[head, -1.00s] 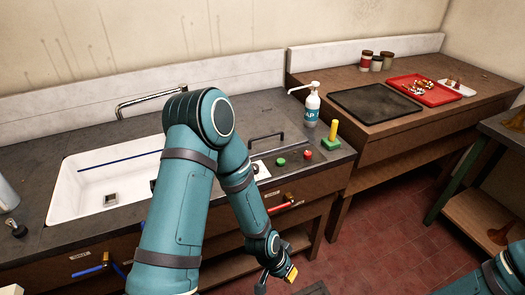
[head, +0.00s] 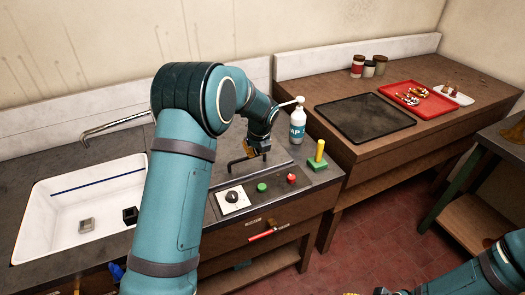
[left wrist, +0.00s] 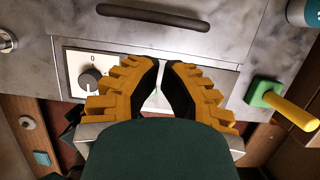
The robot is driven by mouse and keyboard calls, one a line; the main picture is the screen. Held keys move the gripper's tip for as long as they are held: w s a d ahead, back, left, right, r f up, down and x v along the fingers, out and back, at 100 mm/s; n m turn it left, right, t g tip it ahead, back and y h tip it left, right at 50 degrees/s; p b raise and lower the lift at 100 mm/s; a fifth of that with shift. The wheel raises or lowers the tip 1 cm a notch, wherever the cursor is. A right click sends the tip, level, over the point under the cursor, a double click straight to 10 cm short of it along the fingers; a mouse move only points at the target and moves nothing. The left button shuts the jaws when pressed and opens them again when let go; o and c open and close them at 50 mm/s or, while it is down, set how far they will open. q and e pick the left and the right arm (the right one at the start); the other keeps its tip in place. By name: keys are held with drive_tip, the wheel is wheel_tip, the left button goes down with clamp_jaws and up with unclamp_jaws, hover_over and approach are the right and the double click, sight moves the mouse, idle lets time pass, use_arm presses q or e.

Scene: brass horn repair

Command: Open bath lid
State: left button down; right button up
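The bath lid (head: 276,167) is a grey metal panel set in the counter, with a dark bar handle (head: 233,162) on it. The handle (left wrist: 152,15) lies across the top of the left wrist view, beyond my fingertips. My left gripper (head: 252,151) is over the handle area in the head view, and my arm hides part of the lid. In the left wrist view its orange fingers (left wrist: 164,65) have a narrow gap between them with nothing in it. My right gripper (head: 366,293) is cut off at the bottom edge of the head view.
A control panel with a black knob (head: 232,197), a green button (head: 262,187) and a red button (head: 291,178) lie in front. A green block with a yellow post (head: 318,156) and a soap bottle (head: 298,125) stand to the right. A white sink (head: 60,215) is left.

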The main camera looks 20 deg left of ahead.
sight(252, 168)
use_arm(q)
drive_tip(key=x, duration=0.9)
drive_tip(key=shift+a, duration=0.2)
use_arm(e)
drive_tip(key=shift+s, duration=0.1)
use_arm(q)
drive_tip(key=shift+r, duration=0.1)
